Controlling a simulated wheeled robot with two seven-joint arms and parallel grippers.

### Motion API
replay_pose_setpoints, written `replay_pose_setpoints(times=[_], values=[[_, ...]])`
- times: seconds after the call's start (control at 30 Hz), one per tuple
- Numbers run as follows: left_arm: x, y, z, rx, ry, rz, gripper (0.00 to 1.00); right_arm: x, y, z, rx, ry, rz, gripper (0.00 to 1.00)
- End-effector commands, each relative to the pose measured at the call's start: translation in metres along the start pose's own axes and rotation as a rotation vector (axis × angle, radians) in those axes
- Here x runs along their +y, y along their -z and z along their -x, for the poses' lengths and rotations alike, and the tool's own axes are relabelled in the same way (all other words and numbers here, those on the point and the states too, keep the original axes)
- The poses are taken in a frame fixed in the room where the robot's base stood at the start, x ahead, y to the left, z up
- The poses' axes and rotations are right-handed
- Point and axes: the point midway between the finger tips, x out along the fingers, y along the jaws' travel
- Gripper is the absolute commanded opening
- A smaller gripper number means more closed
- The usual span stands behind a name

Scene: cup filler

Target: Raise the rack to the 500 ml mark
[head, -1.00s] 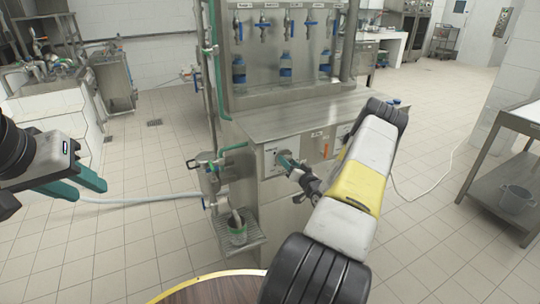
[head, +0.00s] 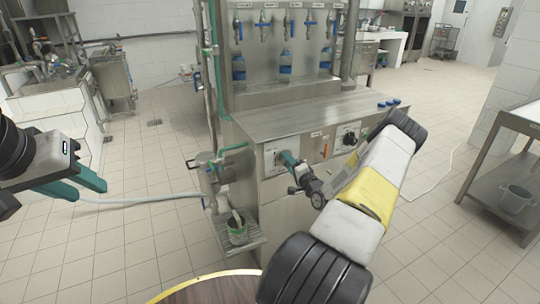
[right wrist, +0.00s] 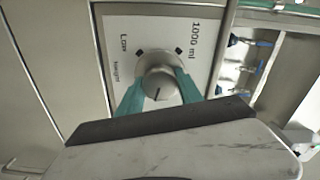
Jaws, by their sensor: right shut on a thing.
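My right gripper (head: 289,160) is at the front panel of the steel filling machine. In the right wrist view its teal fingers (right wrist: 159,86) are shut on a round grey knob (right wrist: 160,74), one on each side. The plate (right wrist: 140,30) around the knob reads "Low", "Height" and "1000 ml"; a dark line on the knob points toward the bottom of that view. I see no 500 ml marking. Several bottles with blue labels (head: 286,65) stand below the taps (head: 289,28); the rack itself is hard to make out. My left gripper (head: 89,192) is open and empty at the left.
The steel counter (head: 300,113) holds blue caps (head: 388,103) at its right end. A second, dark knob (head: 349,138) is on the front panel. A small container (head: 237,234) stands on the low side shelf. A round wooden top (head: 215,290) is in front.

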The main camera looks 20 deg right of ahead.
Motion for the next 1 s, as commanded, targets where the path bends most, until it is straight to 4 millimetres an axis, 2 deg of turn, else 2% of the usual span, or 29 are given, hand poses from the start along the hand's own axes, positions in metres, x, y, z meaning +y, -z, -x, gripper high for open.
replay_pose_setpoints(times=[0.23,0.7,0.73,0.8,0.83,1.0], values=[[0.0,0.0,0.0,0.0,0.0,0.0,0.35,0.0028,-0.0017,0.0013,-0.003,-0.006,-0.063,0.02],[0.0,0.0,0.0,0.0,0.0,0.0,0.35,0.0028,-0.0022,0.0014,-0.004,-0.006,-0.073,0.02],[0.0,0.0,0.0,0.0,0.0,0.0,0.35,0.0028,-0.0022,0.0014,-0.004,-0.006,-0.073,0.48],[0.0,0.0,0.0,0.0,0.0,0.0,0.35,0.0024,-0.002,0.0012,-0.003,-0.005,-0.072,0.62],[0.0,0.0,0.0,0.0,0.0,0.0,0.35,0.0022,-0.0019,0.0011,-0.003,-0.005,-0.072,0.64],[0.0,0.0,0.0,0.0,0.0,0.0,0.35,0.0012,-0.0011,0.0006,-0.002,-0.003,-0.071,0.64]])
